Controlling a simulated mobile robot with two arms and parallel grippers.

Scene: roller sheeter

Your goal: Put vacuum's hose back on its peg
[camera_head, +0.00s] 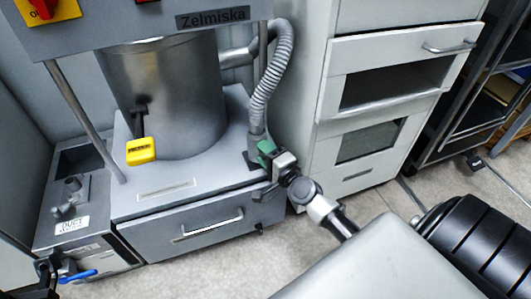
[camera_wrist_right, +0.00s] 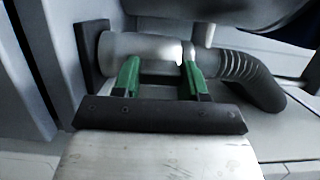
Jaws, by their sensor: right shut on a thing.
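The vacuum's grey ribbed hose (camera_head: 277,75) arches from a pipe beside the metal drum down to the platform's right edge. My right gripper (camera_head: 268,150) is at its lower end, with green fingers. In the wrist view, the right gripper (camera_wrist_right: 161,68) is shut around the smooth hose end (camera_wrist_right: 155,46), and the ribbed hose (camera_wrist_right: 245,75) bends away to the right. A dark flat plate (camera_wrist_right: 93,50) is at the tip of the hose end. I cannot make out the peg or whether the hose sits on it.
The machine's platform (camera_head: 165,192) has a drawer (camera_head: 205,228) below. A yellow tag (camera_head: 141,151) sticks out in front of the drum (camera_head: 170,90). A grey cabinet (camera_head: 395,55) stands close to the right of the hose. Floor is clear in front.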

